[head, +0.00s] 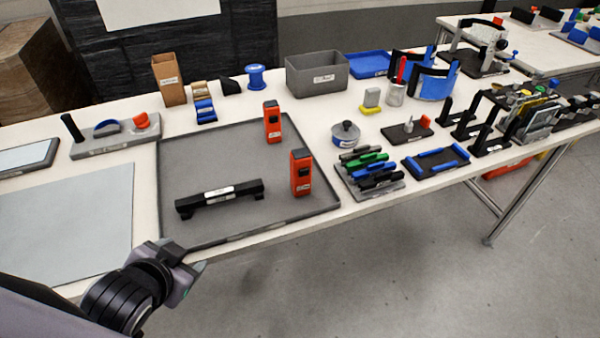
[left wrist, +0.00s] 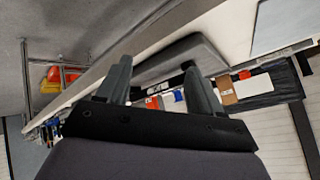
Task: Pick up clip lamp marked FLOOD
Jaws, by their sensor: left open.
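Two upright orange-red clip lamps with black tops stand on the grey tray (head: 225,147). The rear lamp (head: 272,122) is near the tray's back right and the nearer lamp (head: 300,172) is near its right edge. Each has a small white label, too small to read, so I cannot tell which is marked FLOOD. My left gripper (head: 181,256) is at the tray's front edge, left of and nearer than both lamps. In the left wrist view its fingers (left wrist: 158,72) are apart with nothing between them. My right gripper is not in view.
A black bar with a handle-like shape (head: 218,198) lies on the tray left of the nearer lamp. A rack of coloured clips (head: 368,170) stands right of the tray. A grey bin (head: 317,75) stands behind. A pale mat (head: 65,220) lies left.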

